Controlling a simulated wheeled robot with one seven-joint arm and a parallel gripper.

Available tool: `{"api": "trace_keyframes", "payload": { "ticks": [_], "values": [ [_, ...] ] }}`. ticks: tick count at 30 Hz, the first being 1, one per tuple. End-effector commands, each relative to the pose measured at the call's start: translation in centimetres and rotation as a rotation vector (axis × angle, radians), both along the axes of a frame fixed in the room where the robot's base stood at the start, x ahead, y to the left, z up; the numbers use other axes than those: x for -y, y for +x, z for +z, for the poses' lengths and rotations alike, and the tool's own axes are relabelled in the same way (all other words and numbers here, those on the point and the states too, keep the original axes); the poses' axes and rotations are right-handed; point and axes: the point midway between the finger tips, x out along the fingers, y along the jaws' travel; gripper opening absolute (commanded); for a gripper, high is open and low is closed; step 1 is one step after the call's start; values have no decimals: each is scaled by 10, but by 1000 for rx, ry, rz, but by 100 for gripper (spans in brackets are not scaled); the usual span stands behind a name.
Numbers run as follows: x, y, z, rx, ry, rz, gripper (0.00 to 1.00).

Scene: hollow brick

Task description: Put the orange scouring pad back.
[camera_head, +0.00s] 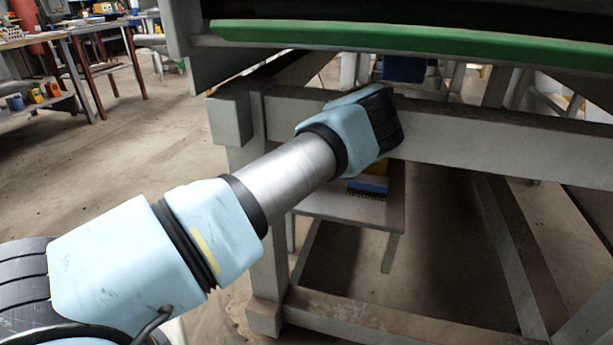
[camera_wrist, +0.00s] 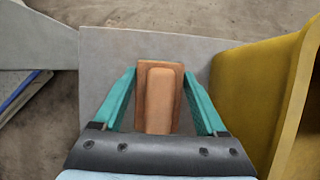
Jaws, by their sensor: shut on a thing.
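The orange scouring pad (camera_wrist: 160,105) shows in the middle of the wrist view as an orange-brown block with a raised centre. My gripper (camera_wrist: 159,74) has its two teal fingers on either side of the pad and is shut on it. Below or behind the pad is a flat grey surface (camera_wrist: 105,55); I cannot tell how far the pad is above it. In the head view my gripper and the pad are hidden behind my forearm and the bench frame.
A yellow container (camera_wrist: 243,85) stands close to the right of my gripper. The bench's grey beam (camera_head: 455,135) is right beside my arm.

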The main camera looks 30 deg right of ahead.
Motion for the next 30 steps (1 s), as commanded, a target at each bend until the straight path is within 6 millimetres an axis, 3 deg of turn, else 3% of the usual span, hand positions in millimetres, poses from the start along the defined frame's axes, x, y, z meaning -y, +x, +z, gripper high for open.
{"api": "trace_keyframes", "payload": {
  "ticks": [1, 4, 14, 15, 21, 30],
  "values": [
    [-1, 0, -12, -3, 2, -1, 22],
    [0, 0, -22, -1, 1, -2, 22],
    [0, 0, -25, 0, 0, -1, 22],
    [0, 0, -25, 0, 0, -1, 76],
    [0, 0, -25, 0, 0, -1, 99],
    [0, 0, -22, -1, 0, -1, 100]
  ]
}}
